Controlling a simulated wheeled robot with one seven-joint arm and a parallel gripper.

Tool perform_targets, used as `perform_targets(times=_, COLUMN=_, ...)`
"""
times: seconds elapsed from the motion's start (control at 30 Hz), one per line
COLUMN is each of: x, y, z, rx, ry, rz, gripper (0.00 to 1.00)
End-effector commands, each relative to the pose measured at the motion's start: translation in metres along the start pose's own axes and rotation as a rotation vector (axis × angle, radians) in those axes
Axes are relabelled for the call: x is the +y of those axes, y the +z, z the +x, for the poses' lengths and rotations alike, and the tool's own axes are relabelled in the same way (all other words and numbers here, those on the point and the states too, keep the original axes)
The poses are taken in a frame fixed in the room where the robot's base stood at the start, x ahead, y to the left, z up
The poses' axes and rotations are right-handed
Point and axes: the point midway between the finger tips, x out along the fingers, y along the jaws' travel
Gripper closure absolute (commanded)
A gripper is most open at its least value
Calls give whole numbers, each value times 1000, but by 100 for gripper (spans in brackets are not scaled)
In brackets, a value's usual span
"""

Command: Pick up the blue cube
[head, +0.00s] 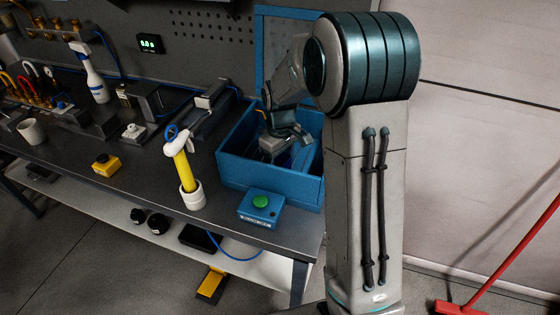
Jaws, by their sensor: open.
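My gripper (276,150) reaches down into the blue open-topped bin (233,172) at the right end of the workbench. The jaws are open, but their tips are small and dark, partly hidden by the wrist and the bin wall. I cannot make out a separate blue cube in the head view. The inside of the bin is mostly hidden by its front wall and my arm, so I cannot tell whether a cube lies there.
A blue box with a green button (261,203) sits in front of the bin. A yellow-handled tool stands in a white holder (192,194) to its left. A yellow button box (106,165), white mug (32,131) and spray bottle (92,80) stand farther left. Bare bench top lies between them.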

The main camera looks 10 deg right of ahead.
Motion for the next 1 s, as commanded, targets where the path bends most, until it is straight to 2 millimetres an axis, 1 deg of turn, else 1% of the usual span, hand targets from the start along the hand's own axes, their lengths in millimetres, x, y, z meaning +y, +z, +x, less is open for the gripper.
perform_targets(times=0.17, x=0, y=0, z=0, rx=0, ry=1, rz=0, gripper=38)
perform_targets(times=0.2, x=0, y=0, z=0, rx=0, ry=1, rz=0, gripper=41)
perform_targets(times=0.27, x=0, y=0, z=0, rx=1, ry=1, rz=0, gripper=58)
perform_targets(times=0.3, x=0, y=0, z=0, rx=1, ry=1, rz=0, gripper=69)
perform_targets(times=0.4, x=0, y=0, z=0, rx=1, ry=1, rz=0, gripper=93)
perform_targets(times=0.43, x=0, y=0, z=0, rx=1, ry=1, rz=0, gripper=93)
perform_targets(times=0.47, x=0, y=0, z=0, rx=1, ry=1, rz=0, gripper=98)
perform_targets(times=0.63, x=0, y=0, z=-1, rx=2, ry=2, rz=0, gripper=98)
perform_targets(times=0.73, x=1, y=-1, z=-7, rx=4, ry=3, rz=0, gripper=98)
perform_targets(times=0.87, x=1, y=-1, z=-27, rx=6, ry=5, rz=0, gripper=98)
perform_targets(times=1.0, x=1, y=-1, z=-57, rx=6, ry=6, rz=0, gripper=98)
